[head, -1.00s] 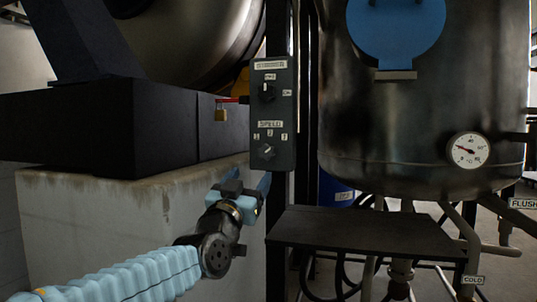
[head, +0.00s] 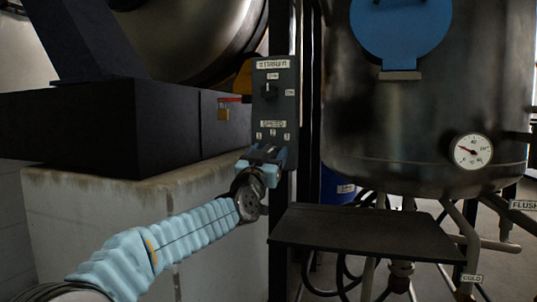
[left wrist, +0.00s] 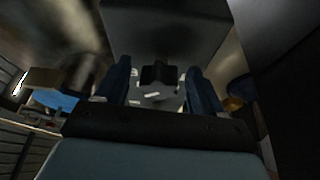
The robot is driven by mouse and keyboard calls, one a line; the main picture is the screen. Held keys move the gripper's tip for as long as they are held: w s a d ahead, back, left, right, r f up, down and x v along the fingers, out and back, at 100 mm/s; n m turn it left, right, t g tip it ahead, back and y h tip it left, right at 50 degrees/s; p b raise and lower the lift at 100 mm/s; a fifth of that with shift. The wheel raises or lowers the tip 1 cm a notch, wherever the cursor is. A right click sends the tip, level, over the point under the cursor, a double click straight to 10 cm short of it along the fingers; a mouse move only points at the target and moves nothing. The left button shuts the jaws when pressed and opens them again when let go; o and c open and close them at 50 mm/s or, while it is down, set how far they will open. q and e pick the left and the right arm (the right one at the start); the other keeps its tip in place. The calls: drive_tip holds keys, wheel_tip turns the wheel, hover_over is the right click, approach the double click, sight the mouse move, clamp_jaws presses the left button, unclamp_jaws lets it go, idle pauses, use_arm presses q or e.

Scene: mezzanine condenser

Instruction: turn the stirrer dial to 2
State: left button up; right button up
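The dark stirrer panel (head: 288,108) stands upright on a post in the head view. Its upper part has a black switch knob (head: 269,91); below is a SPEED label (head: 273,124) with small number tags under it. The lower dial is hidden behind my left gripper (head: 267,153) in the head view. In the left wrist view, a dark knob (left wrist: 158,75) shows between the two blue fingers of my left gripper (left wrist: 158,84), with white tags near it. The fingers are open, with gaps on both sides of the knob. The dial's setting cannot be read. My right gripper is not in view.
A steel vessel (head: 425,120) with a round gauge (head: 472,151) stands to the right. A dark shelf (head: 365,229) juts out below right of the panel.

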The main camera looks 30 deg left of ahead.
use_arm(q)
drive_tip(key=c, duration=0.9)
drive_tip(key=shift+o, duration=0.2)
drive_tip(key=shift+n+y, duration=0.4)
drive_tip(key=shift+n, duration=0.1)
drive_tip(key=n+y+p, duration=0.1)
drive_tip(key=n, duration=0.2)
drive_tip(key=n+g+y+p, duration=0.1)
drive_tip(key=n+y, duration=0.1)
drive_tip(key=n, duration=0.1)
drive_tip(key=shift+d+r+n, duration=0.1)
drive_tip(key=shift+d+n, duration=0.05)
drive_tip(key=shift+n, duration=0.25)
drive_tip(key=n+g+y+p, duration=0.1)
drive_tip(key=n, duration=0.1)
drive_tip(key=n+g+y+p, duration=0.1)
drive_tip(key=n, duration=0.1)
drive_tip(key=shift+n, duration=1)
drive_tip(key=shift+g+y, duration=0.3)
drive_tip(key=o, duration=1)
drive_tip(key=shift+c, duration=0.2)
